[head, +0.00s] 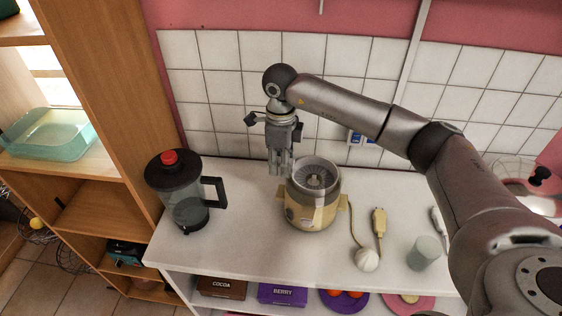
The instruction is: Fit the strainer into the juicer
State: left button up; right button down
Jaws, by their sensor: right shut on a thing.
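The juicer (301,213), a cream-yellow body with side handles, stands upright on the white counter. The strainer (317,178), a grey round basket with a ridged centre, sits in the juicer's top opening, its rim standing a little above the body. I cannot tell whether it is fully seated. My right gripper (280,170) points down at the strainer's left edge, its fingers shut on the rim there; the exact contact is hard to see. My left gripper is out of view.
A dark-lidded jug (181,199) with a red knob stands left on the counter (245,246). Right of the juicer lie a yellow plug with cord (379,222), a white round object (367,260) and a pale green cup (425,252). A wooden shelf (122,120) rises at left.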

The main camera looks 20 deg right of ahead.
jog(key=shift+f, duration=0.1)
jog(key=c, duration=1.2)
grip_release()
jog(key=shift+o, duration=0.2)
jog(key=shift+r+p, duration=2.1)
jog(key=shift+r, duration=1.95)
